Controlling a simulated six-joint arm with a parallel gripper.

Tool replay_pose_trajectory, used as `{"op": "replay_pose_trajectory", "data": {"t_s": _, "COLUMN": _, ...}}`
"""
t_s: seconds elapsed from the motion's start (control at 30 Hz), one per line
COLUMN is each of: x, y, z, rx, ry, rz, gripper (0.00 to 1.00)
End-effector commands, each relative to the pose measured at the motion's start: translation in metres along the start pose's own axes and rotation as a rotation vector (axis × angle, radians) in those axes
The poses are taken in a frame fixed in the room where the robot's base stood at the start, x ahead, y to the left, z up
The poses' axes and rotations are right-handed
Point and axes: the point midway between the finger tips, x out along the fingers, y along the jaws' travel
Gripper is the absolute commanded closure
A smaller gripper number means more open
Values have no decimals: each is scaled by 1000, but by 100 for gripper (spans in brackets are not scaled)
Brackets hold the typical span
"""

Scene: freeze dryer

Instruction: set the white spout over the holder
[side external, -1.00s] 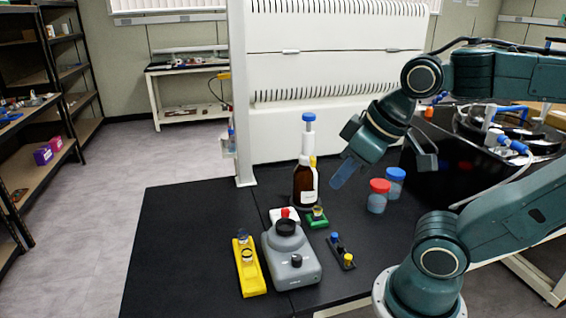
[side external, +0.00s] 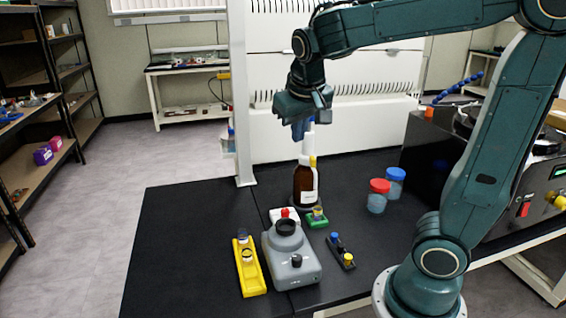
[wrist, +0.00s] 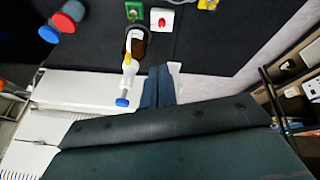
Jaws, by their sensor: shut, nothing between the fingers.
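A brown bottle (side external: 305,186) stands upright on the black bench with a white dispenser head on top (side external: 306,146). The head also shows in the wrist view (wrist: 130,66), with its blue cap (wrist: 122,102). The white spout belongs to this head; which way it points is hard to tell. A small green holder (side external: 316,222) with a vial sits just in front of the bottle, and shows in the wrist view (wrist: 134,10). My gripper (side external: 300,132) is shut and empty, pointing down beside the upper dispenser. Its blue fingers (wrist: 158,86) appear apart from the head.
A grey mixer (side external: 290,262), a yellow rack (side external: 248,268) and a small dark rack (side external: 341,252) stand in front. A white red-topped item (side external: 284,215) is beside the green holder. Red-lidded (side external: 377,200) and blue-lidded (side external: 395,183) jars stand right. The bench's left is clear.

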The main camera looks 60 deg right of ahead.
Motion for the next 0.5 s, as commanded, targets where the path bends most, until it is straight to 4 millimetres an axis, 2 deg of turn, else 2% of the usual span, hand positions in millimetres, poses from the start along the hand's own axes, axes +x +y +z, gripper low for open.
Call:
{"op": "replay_pose_trajectory", "data": {"t_s": 0.2, "x": 23, "y": 0, "z": -31, "rx": 96, "ry": -29, "rz": 108, "gripper": 100}}
{"op": "replay_pose_trajectory", "data": {"t_s": 0.5, "x": 58, "y": -1, "z": -64, "rx": 225, "ry": -57, "rz": 263, "gripper": 100}}
